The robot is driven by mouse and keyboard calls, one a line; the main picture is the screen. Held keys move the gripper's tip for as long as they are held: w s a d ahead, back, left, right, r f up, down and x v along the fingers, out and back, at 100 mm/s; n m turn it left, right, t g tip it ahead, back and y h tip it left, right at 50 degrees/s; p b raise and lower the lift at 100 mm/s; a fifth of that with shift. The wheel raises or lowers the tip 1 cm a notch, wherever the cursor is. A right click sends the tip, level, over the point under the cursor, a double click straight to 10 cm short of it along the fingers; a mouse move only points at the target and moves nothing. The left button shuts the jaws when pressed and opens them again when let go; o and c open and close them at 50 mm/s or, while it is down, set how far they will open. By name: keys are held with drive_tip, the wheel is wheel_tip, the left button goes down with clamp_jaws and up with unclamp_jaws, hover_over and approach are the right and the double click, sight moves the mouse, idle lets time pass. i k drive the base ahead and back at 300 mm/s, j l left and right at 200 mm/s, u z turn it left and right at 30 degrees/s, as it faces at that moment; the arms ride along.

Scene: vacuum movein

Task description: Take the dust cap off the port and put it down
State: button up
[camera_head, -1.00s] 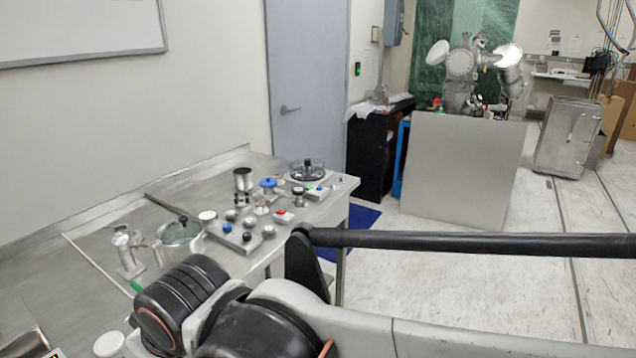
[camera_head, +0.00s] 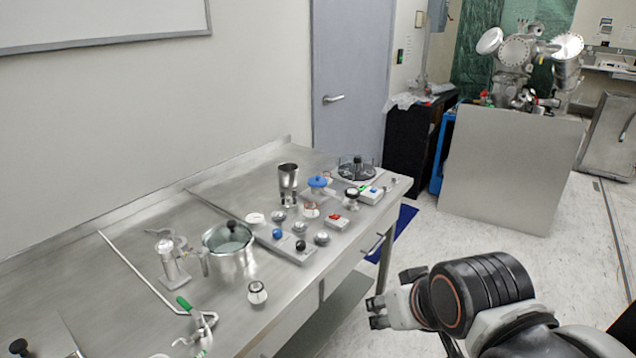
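A blue-topped fitting (camera_head: 318,183) stands toward the back of the steel bench; it may be the capped port, but I cannot tell for sure. A black-topped metal fitting (camera_head: 352,196) stands to its right. A small round fitting with a dark top (camera_head: 257,291) stands alone near the bench's front edge. My gripper (camera_head: 372,312) is in front of the bench, at lower right, apart from all of these. Its dark finger parts point left and hold nothing that I can see. They are too small to show whether they are open or shut.
A grey box-like stand (camera_head: 508,170) is behind.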

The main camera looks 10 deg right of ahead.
sight(317, 181)
drive_tip(key=i+l+u, duration=0.25)
drive_tip(key=i, duration=0.25)
drive_tip(key=i+l+u, duration=0.25)
drive_tip(key=i, duration=0.2)
drive_tip(key=i+l+u, duration=0.25)
drive_tip(key=i, duration=0.2)
